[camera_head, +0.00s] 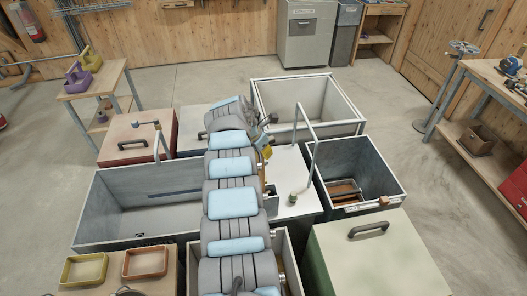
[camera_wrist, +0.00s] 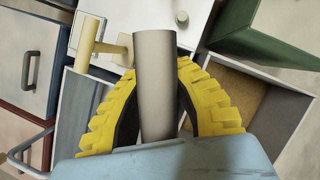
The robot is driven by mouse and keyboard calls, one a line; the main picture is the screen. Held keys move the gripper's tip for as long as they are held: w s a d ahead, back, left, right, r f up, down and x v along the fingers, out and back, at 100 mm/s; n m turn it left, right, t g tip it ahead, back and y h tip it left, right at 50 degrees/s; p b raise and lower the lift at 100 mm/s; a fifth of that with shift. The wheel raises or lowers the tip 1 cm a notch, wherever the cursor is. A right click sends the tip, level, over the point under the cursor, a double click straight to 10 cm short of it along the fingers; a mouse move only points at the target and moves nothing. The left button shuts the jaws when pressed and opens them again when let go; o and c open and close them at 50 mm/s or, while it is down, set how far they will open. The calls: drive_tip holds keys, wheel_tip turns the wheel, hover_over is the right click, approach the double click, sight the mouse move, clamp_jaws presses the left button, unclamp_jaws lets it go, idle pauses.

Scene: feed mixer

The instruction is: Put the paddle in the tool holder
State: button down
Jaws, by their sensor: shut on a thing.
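My gripper (camera_wrist: 160,105) has yellow toothed fingers, which sit on both sides of a thick grey cylinder in the wrist view. It is shut on this cylinder, which looks like the handle of the paddle (camera_wrist: 155,65). The rest of the paddle is hidden. In the head view, my arm hides most of the gripper; only a yellow bit (camera_head: 267,152) shows above the white worktop in the middle. I cannot tell for sure which thing is the tool holder.
A white upright pipe (camera_head: 314,150) stands close to the right of my gripper. Open bins surround the worktop: a long grey one (camera_head: 95,200) at left, a pale one (camera_head: 258,98) behind, a dark one (camera_head: 385,180) with brown items at right. A green lidded box (camera_head: 400,265) stands at front right.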

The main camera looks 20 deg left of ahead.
drive_tip(key=c, duration=1.1)
unclamp_jaws()
drive_tip(key=shift+r, duration=0.15)
drive_tip(key=shift+b+v, duration=0.3)
drive_tip(key=shift+v, duration=5.6)
